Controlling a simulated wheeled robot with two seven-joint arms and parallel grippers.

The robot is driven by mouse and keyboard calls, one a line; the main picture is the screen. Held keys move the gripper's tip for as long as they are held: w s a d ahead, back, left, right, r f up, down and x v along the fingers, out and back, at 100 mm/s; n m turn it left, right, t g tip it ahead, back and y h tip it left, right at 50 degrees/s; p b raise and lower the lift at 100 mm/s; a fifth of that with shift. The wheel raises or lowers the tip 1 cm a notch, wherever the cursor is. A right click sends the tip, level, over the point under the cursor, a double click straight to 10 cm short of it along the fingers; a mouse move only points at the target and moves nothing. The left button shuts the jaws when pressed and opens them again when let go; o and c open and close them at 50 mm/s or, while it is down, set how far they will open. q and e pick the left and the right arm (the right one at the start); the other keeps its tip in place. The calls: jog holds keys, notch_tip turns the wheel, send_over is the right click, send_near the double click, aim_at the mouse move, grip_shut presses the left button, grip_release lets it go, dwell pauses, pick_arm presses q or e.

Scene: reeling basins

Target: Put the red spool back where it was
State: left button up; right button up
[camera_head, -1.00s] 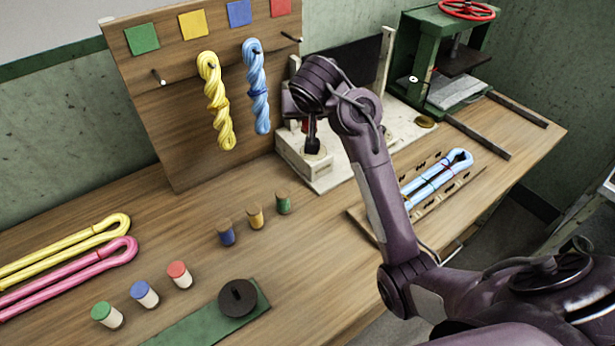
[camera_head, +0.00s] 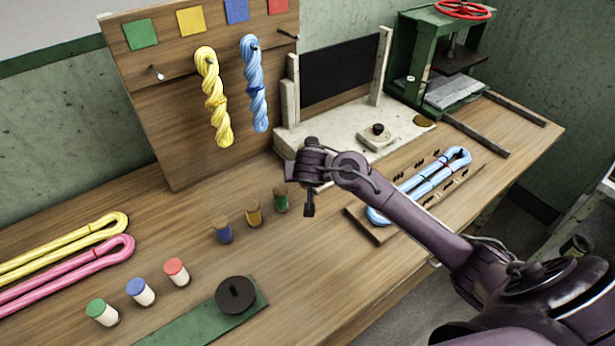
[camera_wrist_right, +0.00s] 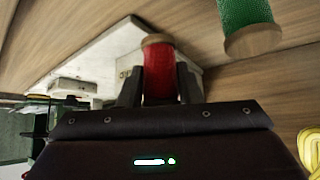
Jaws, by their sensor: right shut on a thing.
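The red spool (camera_wrist_right: 160,75) shows in the right wrist view, upright in the picture between my two dark fingers. My right gripper (camera_wrist_right: 158,85) is shut on it. In the head view my right gripper (camera_head: 309,206) points down just right of the green spool (camera_head: 281,200), and I cannot make out the red spool there. The green spool also shows in the right wrist view (camera_wrist_right: 247,22), apart from the red one. The yellow spool (camera_head: 253,213) and the blue spool (camera_head: 222,231) stand in a row left of the green one. My left gripper is not in view.
White cylinders with green (camera_head: 102,312), blue (camera_head: 141,292) and red (camera_head: 176,272) tops stand in front. A dark disc (camera_head: 235,295) sits on a green strip. Behind is a pale stand (camera_head: 350,130) with a small block (camera_head: 377,137); a wooden tray (camera_head: 362,222) holds a blue skein at right.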

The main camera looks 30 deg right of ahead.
jog(key=shift+d+f, duration=0.1)
jog(key=shift+f, duration=0.35)
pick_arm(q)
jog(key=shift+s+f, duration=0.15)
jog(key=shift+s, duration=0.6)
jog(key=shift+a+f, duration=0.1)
pick_arm(e)
jog(key=shift+f, duration=0.1)
jog(key=shift+f+b, duration=0.4)
jog(key=shift+f, duration=0.15)
jog(key=o, duration=1.1)
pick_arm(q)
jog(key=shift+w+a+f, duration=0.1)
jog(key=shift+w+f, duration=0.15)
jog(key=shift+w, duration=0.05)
pick_arm(e)
jog(key=shift+r, duration=0.15)
